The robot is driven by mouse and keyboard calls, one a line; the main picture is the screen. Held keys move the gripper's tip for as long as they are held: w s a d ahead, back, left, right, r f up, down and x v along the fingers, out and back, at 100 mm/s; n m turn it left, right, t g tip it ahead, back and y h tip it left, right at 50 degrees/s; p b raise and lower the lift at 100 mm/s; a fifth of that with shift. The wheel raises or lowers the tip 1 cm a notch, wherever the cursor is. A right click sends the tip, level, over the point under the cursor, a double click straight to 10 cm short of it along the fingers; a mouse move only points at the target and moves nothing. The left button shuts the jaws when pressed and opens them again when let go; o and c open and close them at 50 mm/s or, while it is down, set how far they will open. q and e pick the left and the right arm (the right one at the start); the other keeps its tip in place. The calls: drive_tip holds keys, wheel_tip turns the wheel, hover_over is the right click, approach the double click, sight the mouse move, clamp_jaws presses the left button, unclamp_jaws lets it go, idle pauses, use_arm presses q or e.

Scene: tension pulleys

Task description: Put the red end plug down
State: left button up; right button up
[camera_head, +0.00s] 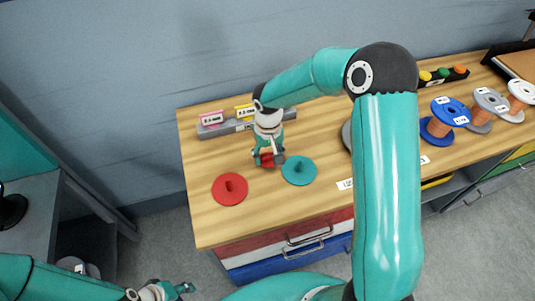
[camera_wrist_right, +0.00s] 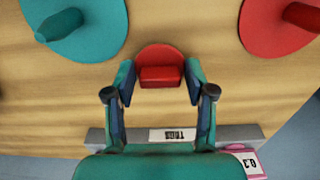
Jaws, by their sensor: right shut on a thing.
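The red end plug (camera_head: 266,160) is a small red round piece with a raised block. It shows between the fingers of my right gripper (camera_wrist_right: 160,74) in the wrist view. That gripper (camera_head: 268,158) is shut on the plug, over the wooden worktop between a red disc (camera_head: 230,189) and a teal disc (camera_head: 299,170). I cannot tell whether the plug touches the worktop. My left gripper (camera_head: 176,290) is low at the left, off the bench front; its opening is too small to judge.
A grey rail (camera_head: 221,130) with pink and yellow label plates runs along the back, close to my right gripper. Wire spools (camera_head: 447,118) and a black holder (camera_head: 443,77) with coloured pieces stand at the right. My right arm hides part of the bench.

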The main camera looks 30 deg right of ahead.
drive_tip(key=shift+f, duration=0.15)
drive_tip(key=o, duration=1.1)
